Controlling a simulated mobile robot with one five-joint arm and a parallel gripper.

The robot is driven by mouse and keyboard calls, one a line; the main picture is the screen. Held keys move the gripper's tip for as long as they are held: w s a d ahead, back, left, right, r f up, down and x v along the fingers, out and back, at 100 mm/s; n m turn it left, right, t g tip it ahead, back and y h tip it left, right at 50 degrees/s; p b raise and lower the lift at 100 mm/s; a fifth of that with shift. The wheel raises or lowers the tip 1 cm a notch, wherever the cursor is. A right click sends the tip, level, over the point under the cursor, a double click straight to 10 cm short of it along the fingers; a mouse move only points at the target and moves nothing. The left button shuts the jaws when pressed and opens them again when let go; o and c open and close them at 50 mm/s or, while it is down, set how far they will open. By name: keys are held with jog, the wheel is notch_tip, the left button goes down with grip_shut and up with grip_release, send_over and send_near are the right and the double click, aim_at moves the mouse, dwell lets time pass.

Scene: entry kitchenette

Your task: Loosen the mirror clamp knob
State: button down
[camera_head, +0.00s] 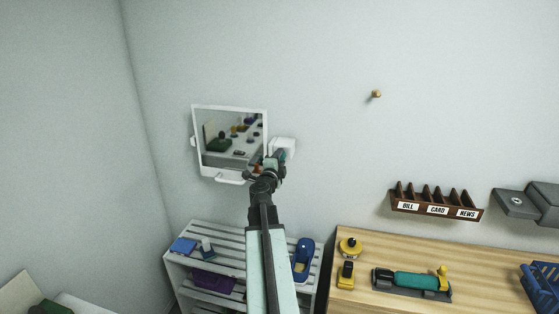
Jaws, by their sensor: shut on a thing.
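A square mirror in a white frame (196,135) is mounted on the back wall, slightly tilted. A white mount (286,146) shows at its right edge. My arm reaches up from the bottom middle, and my gripper (275,160) is at the mirror's lower right, beside the white mount. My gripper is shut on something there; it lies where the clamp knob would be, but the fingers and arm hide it. A small white handle-like part (230,181) shows under the mirror.
A white slatted shelf (222,242) below holds a blue book-like thing (183,245) and a blue tool (303,259). A wooden counter (470,262) at right holds a teal-and-yellow tool (415,280). A labelled wall rack (437,205) and a brass peg (376,94) are on the wall.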

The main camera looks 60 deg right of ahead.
jog(key=shift+n, duration=0.7)
jog(key=c, duration=0.9)
grip_release()
jog(key=shift+d, duration=0.1)
jog(key=v, duration=0.7)
jog(key=shift+a, duration=0.4)
jog(key=shift+r, duration=0.1)
